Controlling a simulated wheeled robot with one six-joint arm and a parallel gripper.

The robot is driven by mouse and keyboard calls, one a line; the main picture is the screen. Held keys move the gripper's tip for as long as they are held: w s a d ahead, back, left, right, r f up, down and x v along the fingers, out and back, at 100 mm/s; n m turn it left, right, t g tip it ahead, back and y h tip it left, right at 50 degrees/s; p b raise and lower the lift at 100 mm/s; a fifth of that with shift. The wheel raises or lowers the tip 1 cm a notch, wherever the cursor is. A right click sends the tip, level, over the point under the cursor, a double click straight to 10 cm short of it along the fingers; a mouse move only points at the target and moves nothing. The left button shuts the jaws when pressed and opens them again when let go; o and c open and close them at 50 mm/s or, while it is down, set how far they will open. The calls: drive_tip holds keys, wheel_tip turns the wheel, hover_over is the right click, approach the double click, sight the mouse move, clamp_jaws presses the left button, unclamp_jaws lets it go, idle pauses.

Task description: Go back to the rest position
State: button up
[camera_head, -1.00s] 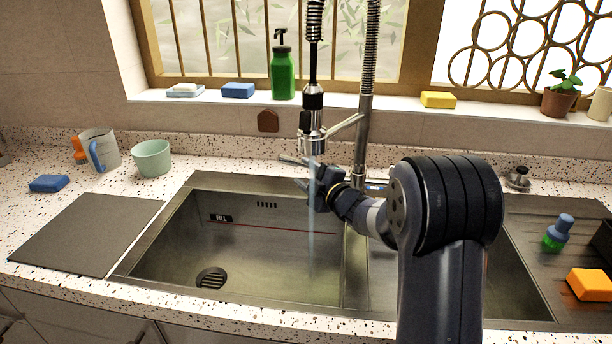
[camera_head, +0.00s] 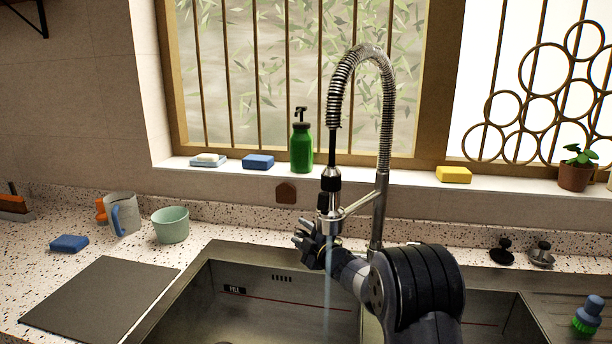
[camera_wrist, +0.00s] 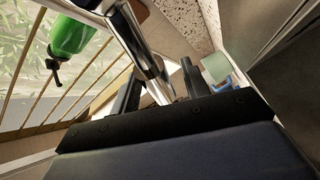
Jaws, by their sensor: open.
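My gripper (camera_head: 308,242) is in front of the spring-necked faucet (camera_head: 384,140), beside its spray head (camera_head: 331,205), over the sink. Its jaws are open and I see nothing held between them. In the wrist view my gripper (camera_wrist: 160,85) shows two dark fingers, with the chrome faucet (camera_wrist: 138,40) running between or just behind them; I cannot tell if they touch. A thin stream of water (camera_head: 327,285) falls from the spray head into the sink basin (camera_head: 255,305).
A green soap bottle (camera_head: 301,148), a blue sponge (camera_head: 258,161) and a yellow sponge (camera_head: 453,174) stand on the sill. A pale green cup (camera_head: 170,225) and a pitcher (camera_head: 122,215) stand left. A grey board (camera_head: 100,298) lies left of the basin. A brush (camera_head: 587,316) is at right.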

drive_tip(key=shift+x, duration=0.75)
drive_tip(key=b+v, duration=0.2)
drive_tip(key=v, duration=0.9)
drive_tip(key=p+x, duration=0.1)
drive_tip(key=x, duration=1)
drive_tip(key=shift+w+f, duration=0.15)
drive_tip(key=shift+w, duration=0.1)
drive_tip(key=m+h, duration=0.1)
drive_tip(key=w+m+t+h+b, duration=0.1)
drive_tip(key=shift+w+d+h, duration=0.1)
drive_tip(key=shift+d+h, duration=0.05)
drive_tip(key=shift+h, duration=0.15)
drive_tip(key=shift+r, duration=0.25)
